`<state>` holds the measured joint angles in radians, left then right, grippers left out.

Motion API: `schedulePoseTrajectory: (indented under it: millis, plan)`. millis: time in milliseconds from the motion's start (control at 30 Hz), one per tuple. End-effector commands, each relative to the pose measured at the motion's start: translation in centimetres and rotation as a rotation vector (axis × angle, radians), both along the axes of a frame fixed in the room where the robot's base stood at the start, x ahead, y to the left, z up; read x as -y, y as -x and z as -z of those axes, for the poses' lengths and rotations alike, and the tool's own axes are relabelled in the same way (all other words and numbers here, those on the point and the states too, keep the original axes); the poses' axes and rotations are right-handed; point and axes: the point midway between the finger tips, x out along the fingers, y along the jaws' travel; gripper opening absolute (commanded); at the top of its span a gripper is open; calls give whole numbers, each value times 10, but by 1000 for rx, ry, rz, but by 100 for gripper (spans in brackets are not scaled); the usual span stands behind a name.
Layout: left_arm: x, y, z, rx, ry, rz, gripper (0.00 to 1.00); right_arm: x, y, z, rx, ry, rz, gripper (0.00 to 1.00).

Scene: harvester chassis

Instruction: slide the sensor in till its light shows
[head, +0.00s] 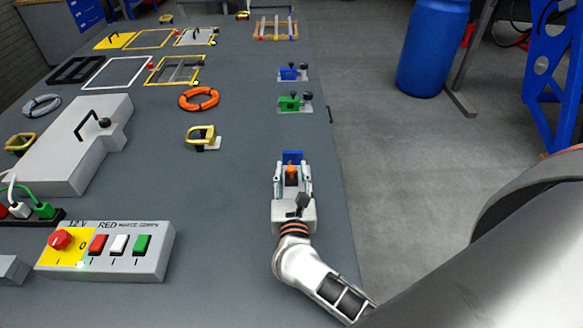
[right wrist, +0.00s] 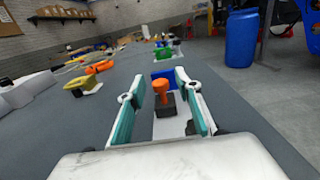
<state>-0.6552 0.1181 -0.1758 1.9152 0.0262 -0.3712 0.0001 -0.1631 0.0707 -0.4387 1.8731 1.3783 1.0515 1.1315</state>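The sensor, as I take it, is a dark block with an orange knob (right wrist: 161,88); the knob also shows in the head view (head: 291,170). It stands upright on a pale plate (right wrist: 170,128), in front of a blue block (head: 292,156). My right gripper (head: 292,177) is open, one finger on each side of the sensor, with visible gaps in the right wrist view. Whether the sensor touches the blue block is unclear. I see no lit light on it. My left gripper is not in view.
Beyond are a green fixture (head: 294,103) and another blue one (head: 292,73). A yellow-handled part (head: 203,136) and orange ring (head: 199,99) lie left. A button box (head: 105,252) with a small green light stands front left. The table's right edge is close.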

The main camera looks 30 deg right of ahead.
Motion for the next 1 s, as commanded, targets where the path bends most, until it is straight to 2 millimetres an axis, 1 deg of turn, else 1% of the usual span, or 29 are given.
schedulePoseTrajectory:
  millis: [33, 300, 400, 500, 700, 1000]
  plan:
    - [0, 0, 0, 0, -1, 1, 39, -4, 9, 2, -3, -3, -1, 34]
    - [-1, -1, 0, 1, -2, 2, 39, -28, 58, 1, -5, -2, -1, 34]
    - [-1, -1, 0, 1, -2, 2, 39, -36, 74, 1, -3, -3, -1, 34]
    - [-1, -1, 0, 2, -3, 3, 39, -41, 85, 1, -3, -1, 0, 34]
    - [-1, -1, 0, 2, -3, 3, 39, -46, 94, 0, 0, -1, 0, 34]
    - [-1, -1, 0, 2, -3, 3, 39, -46, 95, 0, 0, -1, 0, 34]
